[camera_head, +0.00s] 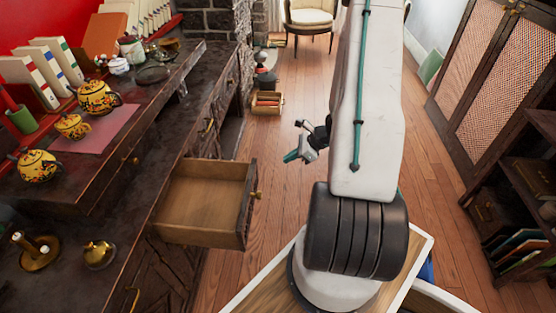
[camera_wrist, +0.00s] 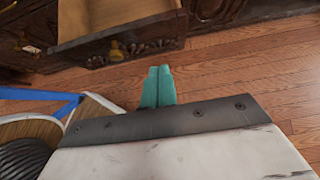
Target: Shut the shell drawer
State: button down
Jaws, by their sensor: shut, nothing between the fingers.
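A wooden drawer (camera_head: 207,196) is pulled well out of the dark carved cabinet (camera_head: 135,190), and its visible inside is empty. A small brass knob (camera_head: 257,195) is on its front. I cannot make out a shell on it. The drawer also shows at the top of the wrist view (camera_wrist: 100,14), with its knob (camera_wrist: 116,50) facing my gripper. My gripper (camera_head: 291,156) has teal fingers and is to the right of the drawer front, apart from it. In the wrist view the fingers (camera_wrist: 158,72) are together with nothing between them.
Painted teapots (camera_head: 98,97) stand on the cabinet top with books, a brass candlestick (camera_head: 35,250) and a small brass bell-like piece (camera_head: 98,254). A small crate (camera_head: 267,103) sits on the floor. Wooden floor (camera_head: 285,120) is clear around my gripper. A dark shelf (camera_head: 515,190) stands at right.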

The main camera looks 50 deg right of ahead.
aim_at(255, 171)
jog(key=x, duration=0.3)
jog(key=w+r+x, duration=0.1)
jog(key=x, duration=0.3)
jog(key=a+x, duration=0.1)
jog(key=x, duration=0.3)
jog(key=shift+w+r, duration=0.2)
jog(key=shift+r, duration=0.2)
jog(key=shift+w+a, duration=0.25)
